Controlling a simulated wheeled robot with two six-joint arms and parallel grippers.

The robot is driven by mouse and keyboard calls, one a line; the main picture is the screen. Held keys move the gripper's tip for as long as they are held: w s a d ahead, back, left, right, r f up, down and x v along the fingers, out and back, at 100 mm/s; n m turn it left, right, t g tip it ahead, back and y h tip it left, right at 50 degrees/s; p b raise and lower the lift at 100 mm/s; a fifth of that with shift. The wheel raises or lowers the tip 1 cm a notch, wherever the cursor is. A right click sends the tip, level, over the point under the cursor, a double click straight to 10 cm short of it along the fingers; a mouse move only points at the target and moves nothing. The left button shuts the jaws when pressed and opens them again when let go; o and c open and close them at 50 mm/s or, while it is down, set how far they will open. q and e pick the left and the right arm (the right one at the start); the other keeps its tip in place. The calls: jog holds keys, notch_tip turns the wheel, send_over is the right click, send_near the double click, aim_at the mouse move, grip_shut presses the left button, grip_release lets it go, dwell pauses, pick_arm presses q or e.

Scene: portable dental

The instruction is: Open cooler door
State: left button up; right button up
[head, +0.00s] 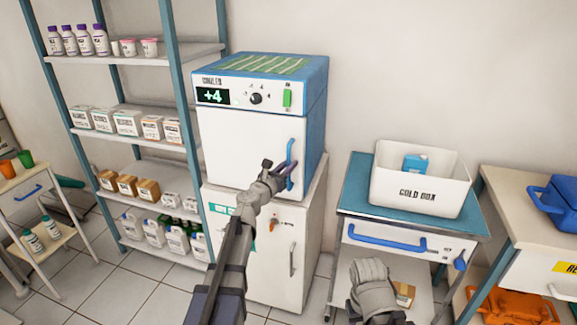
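The cooler (250,150) is a white and blue cabinet with a green +4 display, a black knob and a green switch on its top panel. Its white door (245,140) looks shut, and a blue vertical handle (291,150) is at the door's right side. My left gripper (287,172) is at the lower part of this handle, its fingers close to or touching it. They overlap the handle, so I cannot tell whether they are closed on it. My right gripper (372,288) is low at right of centre, away from the cooler; its fingers are hidden.
The cooler stands on a white cabinet (305,235). A shelf rack (130,142) with bottles and boxes is close on its left. On the right, a blue-topped cart (352,190) holds a white cold box (420,180). Another table (512,207) stands farther right.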

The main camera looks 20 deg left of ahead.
pick_arm(q)
grip_shut()
dwell(0.9)
